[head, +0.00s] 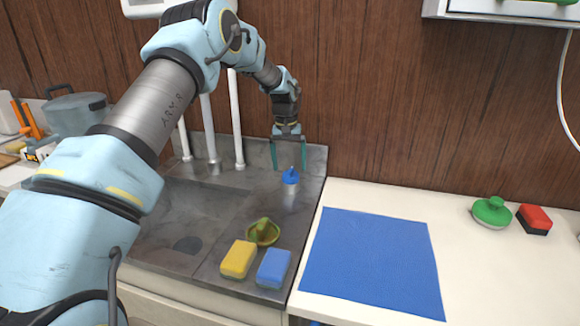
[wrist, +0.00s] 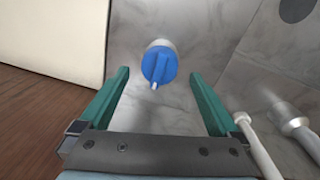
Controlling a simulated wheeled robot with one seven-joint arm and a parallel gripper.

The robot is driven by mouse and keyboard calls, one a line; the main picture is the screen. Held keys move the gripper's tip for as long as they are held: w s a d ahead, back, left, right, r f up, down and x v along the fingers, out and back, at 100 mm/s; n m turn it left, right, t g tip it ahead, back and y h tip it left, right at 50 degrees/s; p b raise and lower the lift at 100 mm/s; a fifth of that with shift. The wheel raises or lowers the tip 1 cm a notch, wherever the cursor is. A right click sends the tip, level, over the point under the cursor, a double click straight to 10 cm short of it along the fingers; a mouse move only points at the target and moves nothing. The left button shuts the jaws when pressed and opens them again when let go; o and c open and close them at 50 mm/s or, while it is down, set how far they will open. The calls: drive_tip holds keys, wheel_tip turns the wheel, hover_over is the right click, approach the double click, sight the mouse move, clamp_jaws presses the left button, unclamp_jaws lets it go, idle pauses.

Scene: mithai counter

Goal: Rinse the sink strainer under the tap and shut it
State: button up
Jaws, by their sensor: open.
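A blue knob (head: 290,177) with a raised ridge tops a short pale post at the back right of the sink slab; it looks like a tap handle. My gripper (head: 289,167) is open above it, pointing down. In the wrist view the knob (wrist: 160,65), with a small white nub, sits between and just beyond the open fingers (wrist: 160,76), apart from both. A green-and-brown dish with a stubby grip, probably the strainer (head: 263,233), lies on the slab nearer the front. White pipes (head: 238,130) rise at the wall; my arm hides their upper part. No water stream shows.
The sink basin with its dark drain (head: 187,244) is left of the strainer. A yellow sponge (head: 239,259) and a blue sponge (head: 273,268) lie in front of it. A blue mat (head: 375,262) covers the counter at right, bare. A steel pot (head: 78,115) stands far left.

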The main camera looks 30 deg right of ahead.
sight(290, 170)
drive_tip(key=shift+d+f+p, duration=0.1)
drive_tip(key=shift+f+p, duration=0.3)
drive_tip(key=shift+f, duration=1.15)
